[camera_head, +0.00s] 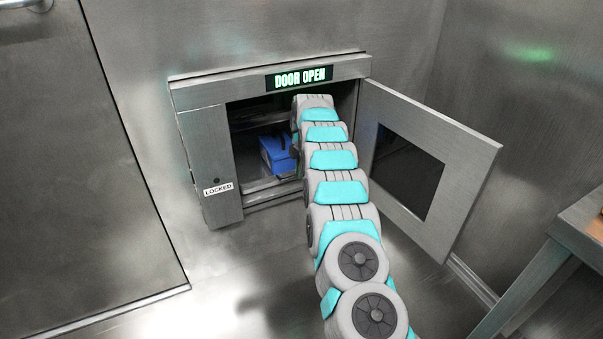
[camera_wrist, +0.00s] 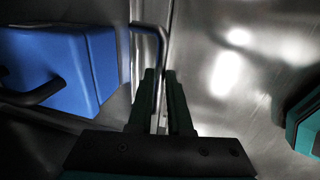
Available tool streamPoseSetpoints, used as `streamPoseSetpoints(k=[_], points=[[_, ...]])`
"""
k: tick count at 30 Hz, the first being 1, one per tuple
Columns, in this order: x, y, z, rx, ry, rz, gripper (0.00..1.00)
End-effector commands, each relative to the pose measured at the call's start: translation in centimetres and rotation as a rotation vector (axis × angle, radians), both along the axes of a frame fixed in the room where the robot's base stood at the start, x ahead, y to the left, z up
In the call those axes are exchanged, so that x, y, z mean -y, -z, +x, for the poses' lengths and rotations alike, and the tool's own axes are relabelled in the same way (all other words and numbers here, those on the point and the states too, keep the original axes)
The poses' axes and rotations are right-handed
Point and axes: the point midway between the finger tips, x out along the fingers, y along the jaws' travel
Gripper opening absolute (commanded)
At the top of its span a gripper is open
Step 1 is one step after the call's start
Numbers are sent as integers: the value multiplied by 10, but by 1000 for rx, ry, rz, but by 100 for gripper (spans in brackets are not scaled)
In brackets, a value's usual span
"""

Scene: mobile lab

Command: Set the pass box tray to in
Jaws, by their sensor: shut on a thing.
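The pass box (camera_head: 207,150) is set in the wall with its door (camera_head: 450,145) swung open to the right. Inside it, a blue box with a dark handle (camera_head: 275,155) rests on the metal tray (camera_head: 262,187). My arm reaches through the opening, and in the head view it hides my gripper. In the wrist view my gripper (camera_wrist: 162,80) is shut on a thin bent bar (camera_wrist: 150,27), which looks like the tray handle. The blue box (camera_wrist: 60,60) is left of the fingers, apart from them.
A lit sign (camera_head: 300,77) above the opening reads DOOR OPEN. A LOCKED label (camera_head: 218,189) is on the left front panel. The open door stands close to the right of my arm. A table (camera_head: 575,235) is at the far right.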

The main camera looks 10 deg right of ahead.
Motion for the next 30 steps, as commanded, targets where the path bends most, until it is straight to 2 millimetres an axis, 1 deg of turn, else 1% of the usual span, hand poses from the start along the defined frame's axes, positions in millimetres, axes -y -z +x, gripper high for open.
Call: streamPoseSetpoints(k=[14,15,22,23,30], points=[[-1,0,2,-1,0,2,0],[-1,0,2,-1,0,2,19],[-1,0,2,-1,0,1,45],[-1,0,2,-1,0,1,47],[0,0,2,-1,0,0,47]])
